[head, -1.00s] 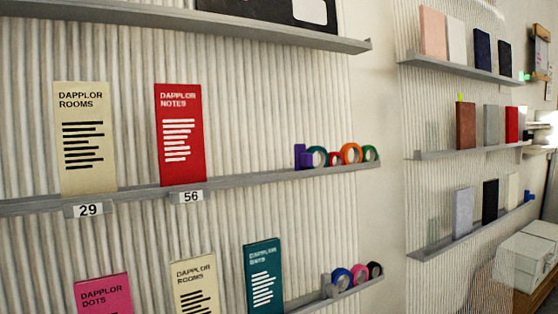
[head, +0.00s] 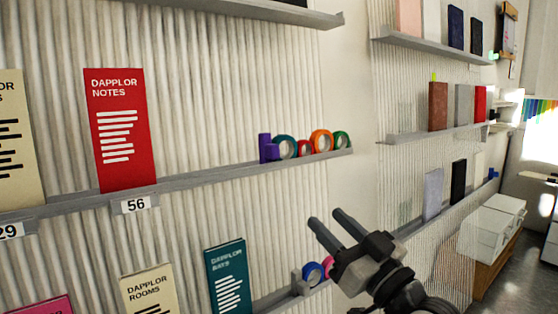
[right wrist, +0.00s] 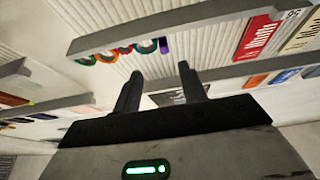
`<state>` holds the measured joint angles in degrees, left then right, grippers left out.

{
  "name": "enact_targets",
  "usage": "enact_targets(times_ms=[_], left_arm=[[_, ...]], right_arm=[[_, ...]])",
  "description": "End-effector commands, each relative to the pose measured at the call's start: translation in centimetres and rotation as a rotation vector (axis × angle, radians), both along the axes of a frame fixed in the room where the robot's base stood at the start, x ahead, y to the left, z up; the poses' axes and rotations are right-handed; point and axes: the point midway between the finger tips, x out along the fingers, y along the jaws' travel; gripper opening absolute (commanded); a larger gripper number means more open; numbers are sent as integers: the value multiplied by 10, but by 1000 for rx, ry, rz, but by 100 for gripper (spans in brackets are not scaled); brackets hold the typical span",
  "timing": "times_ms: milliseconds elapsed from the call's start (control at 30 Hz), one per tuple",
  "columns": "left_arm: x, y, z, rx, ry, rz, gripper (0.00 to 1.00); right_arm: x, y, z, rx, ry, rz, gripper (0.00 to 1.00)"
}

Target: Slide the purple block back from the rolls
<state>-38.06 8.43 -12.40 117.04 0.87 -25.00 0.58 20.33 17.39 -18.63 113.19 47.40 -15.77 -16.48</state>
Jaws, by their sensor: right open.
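The purple block (head: 267,149) stands on the middle grey shelf (head: 210,177), at the left end of a row of tape rolls. The rolls (head: 320,141) are teal, red, orange and green and stand on edge close beside it. In the right wrist view the purple block (right wrist: 164,45) and the rolls (right wrist: 110,51) show on the shelf beyond the fingers. My right gripper (head: 329,229) is open and empty, below and to the right of the rolls and apart from the shelf. It also shows in the right wrist view (right wrist: 158,85). My left gripper is not in view.
A red booklet (head: 117,128) stands on the same shelf, with clear shelf between it and the purple block. A lower shelf (head: 275,299) holds a teal booklet (head: 228,277) and more rolls (head: 313,273) near my right gripper. More shelves with books stand at right.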

Motion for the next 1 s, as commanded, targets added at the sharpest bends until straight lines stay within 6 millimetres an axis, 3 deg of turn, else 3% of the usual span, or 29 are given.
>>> enact_targets(times_ms=[33, 100, 267, 800, 1000], left_arm=[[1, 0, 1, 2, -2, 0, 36], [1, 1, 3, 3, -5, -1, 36], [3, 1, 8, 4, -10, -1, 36], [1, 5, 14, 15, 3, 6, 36], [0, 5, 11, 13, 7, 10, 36]], right_arm=[[2, 1, 15, 4, -26, 8, 42], [4, 2, 25, 11, -41, 15, 42], [17, 11, 36, 16, -47, 17, 42], [100, 72, 77, 14, -44, 18, 42], [116, 85, 85, 14, -46, 17, 42]])
